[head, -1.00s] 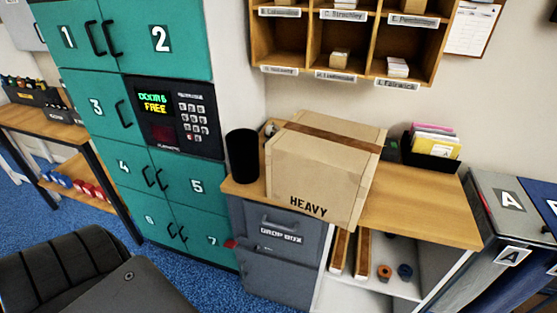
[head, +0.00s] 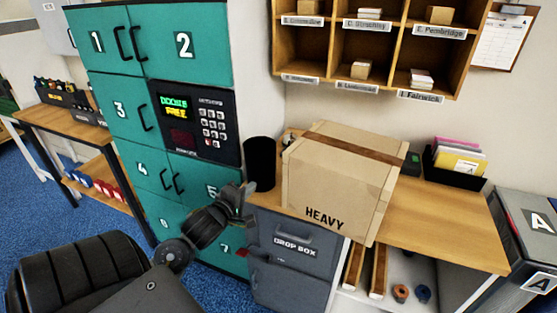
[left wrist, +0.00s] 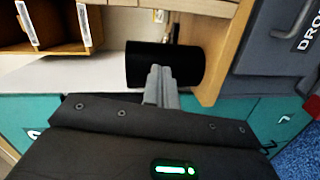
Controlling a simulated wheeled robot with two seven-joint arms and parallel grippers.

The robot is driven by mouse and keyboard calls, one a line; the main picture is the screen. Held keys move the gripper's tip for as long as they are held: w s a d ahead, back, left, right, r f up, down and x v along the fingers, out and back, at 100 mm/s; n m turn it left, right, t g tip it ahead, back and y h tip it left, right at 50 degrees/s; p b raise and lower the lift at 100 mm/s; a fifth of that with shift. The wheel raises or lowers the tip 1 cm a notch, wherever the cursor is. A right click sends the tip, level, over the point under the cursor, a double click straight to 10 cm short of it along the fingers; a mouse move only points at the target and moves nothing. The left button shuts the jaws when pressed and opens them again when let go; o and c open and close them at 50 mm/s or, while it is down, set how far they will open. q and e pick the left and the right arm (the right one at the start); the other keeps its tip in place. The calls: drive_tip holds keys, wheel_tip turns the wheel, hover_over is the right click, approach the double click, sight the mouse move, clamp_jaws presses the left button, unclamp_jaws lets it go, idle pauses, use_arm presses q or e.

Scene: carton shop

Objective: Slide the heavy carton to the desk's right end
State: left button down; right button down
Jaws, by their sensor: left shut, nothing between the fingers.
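The heavy carton (head: 335,185) is a tan box with a brown tape strip and the word HEAVY on its front. It stands toward the left part of the wooden desk (head: 445,220), with bare desk top to its right. My left gripper (head: 248,190) is shut and empty, in front of the lockers and left of the carton, apart from it. In the left wrist view its closed fingers (left wrist: 160,85) point toward a black cylinder (left wrist: 165,64); whether they touch it I cannot tell. The carton is not in the left wrist view. My right gripper is not in view.
The black cylinder (head: 260,163) stands at the desk's left end beside the carton. A black file tray (head: 455,168) stands at the back right of the desk. The drop box (head: 292,250) is below, teal lockers (head: 180,110) left, cubbyholes (head: 365,45) above.

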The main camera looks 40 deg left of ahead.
use_arm(q)
wheel_tip(320, 180, up, 8)
drive_tip(key=s+d+f+n+t, duration=0.1)
drive_tip(key=s+t, duration=0.1)
drive_tip(key=w+d+p, duration=0.2)
drive_tip(key=w, duration=0.9)
drive_tip(key=shift+w+r, duration=0.2)
drive_tip(key=shift+w, duration=0.15)
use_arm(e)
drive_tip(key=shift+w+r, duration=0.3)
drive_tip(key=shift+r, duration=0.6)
